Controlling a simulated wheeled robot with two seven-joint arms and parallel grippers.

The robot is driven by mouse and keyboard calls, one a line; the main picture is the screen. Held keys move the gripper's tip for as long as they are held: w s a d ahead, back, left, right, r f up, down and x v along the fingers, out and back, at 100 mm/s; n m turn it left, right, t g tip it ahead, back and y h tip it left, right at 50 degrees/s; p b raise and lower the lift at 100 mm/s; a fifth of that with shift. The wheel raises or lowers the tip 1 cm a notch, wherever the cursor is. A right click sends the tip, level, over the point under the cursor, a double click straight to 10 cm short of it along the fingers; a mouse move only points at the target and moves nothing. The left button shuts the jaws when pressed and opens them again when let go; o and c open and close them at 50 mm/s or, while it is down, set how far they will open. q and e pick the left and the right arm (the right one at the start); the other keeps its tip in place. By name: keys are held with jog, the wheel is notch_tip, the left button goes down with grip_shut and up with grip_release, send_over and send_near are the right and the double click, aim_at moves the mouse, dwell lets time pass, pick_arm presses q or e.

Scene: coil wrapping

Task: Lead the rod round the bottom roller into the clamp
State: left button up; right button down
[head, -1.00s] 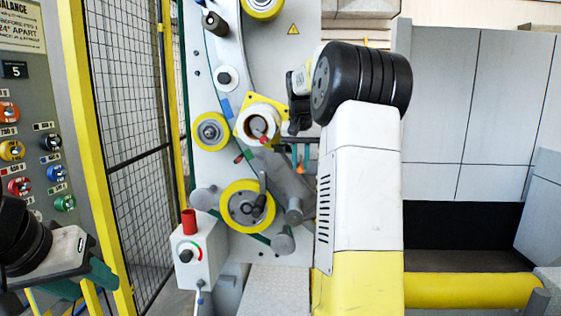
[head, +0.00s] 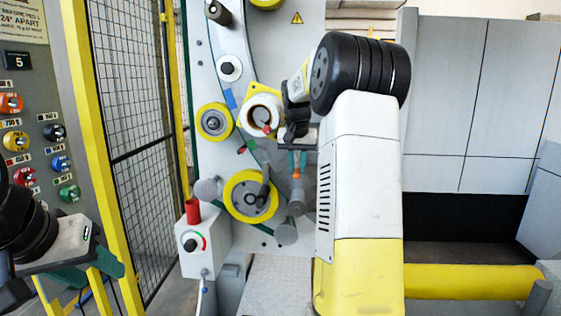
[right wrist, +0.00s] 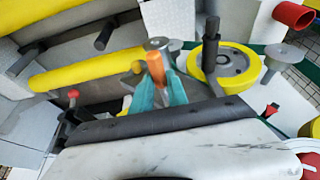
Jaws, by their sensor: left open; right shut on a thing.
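The bottom roller (head: 251,196) is a yellow ring with a grey hub and a dark handle, low on the grey panel. It also shows in the right wrist view (right wrist: 226,68). My right gripper (head: 297,166) is shut on a small orange piece (head: 296,177), which looks like the rod's end. It is right of the roller, a little above its middle. In the right wrist view the teal fingers (right wrist: 158,88) hold the orange piece (right wrist: 155,66) upright. The rod's further length cannot be made out. I cannot identify the clamp. My left gripper (head: 88,282) is open at the lower left, away from the panel.
Grey posts (head: 286,232) stand close around the bottom roller. A smaller yellow roller (head: 213,122) and a yellow-flanged white spool (head: 261,115) are above. A control box (head: 200,247) with a red button is lower left. A mesh fence (head: 128,110) stands left.

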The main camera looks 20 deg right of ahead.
jog(key=shift+w+a+f, duration=0.15)
jog(key=shift+a+f, duration=0.1)
jog(key=shift+f, duration=0.45)
jog(key=shift+w+a+f, duration=0.15)
jog(key=shift+a+f, duration=0.15)
jog(key=shift+f, duration=0.45)
jog(key=shift+w+a+f, duration=0.15)
jog(key=shift+a+f, duration=0.1)
jog(key=shift+f, duration=0.45)
jog(key=w+a+f, duration=0.2)
jog(key=a+f, duration=0.2)
jog(key=f, duration=0.2)
jog(key=shift+s, duration=0.1)
notch_tip(320, 180, down, 6)
dwell(0.9)
dwell(0.4)
jog(key=shift+s+d+f, duration=0.35)
jog(key=shift+d+f, duration=0.45)
jog(key=shift+f, duration=0.05)
jog(key=shift+s+d+f, duration=0.35)
jog(key=shift+d+f, duration=0.4)
jog(key=shift+f, duration=0.05)
